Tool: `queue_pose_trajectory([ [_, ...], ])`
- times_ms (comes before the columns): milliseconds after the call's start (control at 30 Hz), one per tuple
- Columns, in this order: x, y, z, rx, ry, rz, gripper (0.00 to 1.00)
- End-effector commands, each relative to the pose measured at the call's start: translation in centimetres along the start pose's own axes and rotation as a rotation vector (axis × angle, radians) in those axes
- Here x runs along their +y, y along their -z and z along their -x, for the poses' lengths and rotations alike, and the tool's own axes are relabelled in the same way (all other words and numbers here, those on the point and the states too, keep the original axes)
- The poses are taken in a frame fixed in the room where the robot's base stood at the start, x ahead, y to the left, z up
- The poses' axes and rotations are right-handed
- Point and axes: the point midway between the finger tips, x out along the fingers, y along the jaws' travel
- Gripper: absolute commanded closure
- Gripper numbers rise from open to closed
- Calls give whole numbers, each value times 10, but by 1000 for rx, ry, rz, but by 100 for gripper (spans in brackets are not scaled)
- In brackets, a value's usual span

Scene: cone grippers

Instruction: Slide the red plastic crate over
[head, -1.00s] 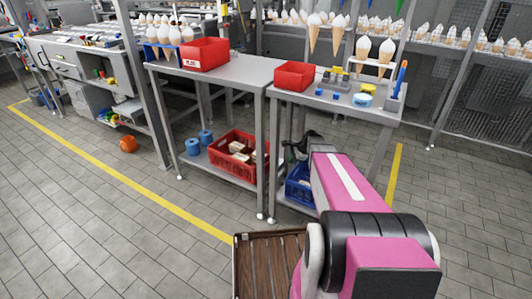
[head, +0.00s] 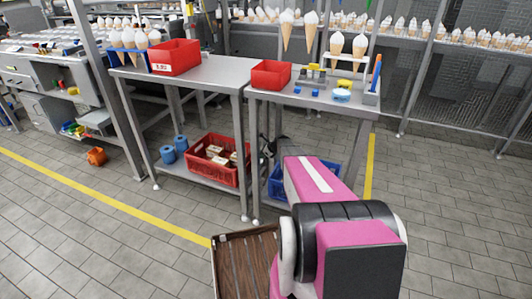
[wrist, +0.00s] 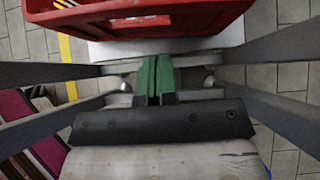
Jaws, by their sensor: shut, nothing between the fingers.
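The red plastic crate (head: 199,171) stands on the lower shelf of the left table (head: 220,70), with several pale packs in it. Its red wall also fills the top of the wrist view (wrist: 190,22). My gripper (head: 267,147) is just right of the crate in the head view, partly hidden by my pink arm. In the wrist view my gripper (wrist: 155,62) has its green fingers together and empty, pointing at the crate's wall. I cannot tell whether the fingertips touch it.
Two blue rolls (head: 174,150) stand left of the crate on the shelf. A blue crate (head: 277,185) is under the right table, close to my arm. Table legs (head: 250,165) flank the gripper. Red bins (head: 174,57) (head: 271,74) stand on the tabletops. The floor in front is clear.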

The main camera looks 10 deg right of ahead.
Motion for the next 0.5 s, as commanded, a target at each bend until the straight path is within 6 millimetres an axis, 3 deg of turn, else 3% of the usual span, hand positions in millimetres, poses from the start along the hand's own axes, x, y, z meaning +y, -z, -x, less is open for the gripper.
queue_pose_trajectory([
  [67, -1, 1, -17, 1, -2, 0, 100],
  [200, 0, -15, -30, 0, -1, 3, 100],
  [500, 0, -28, -42, 1, 0, 1, 100],
])
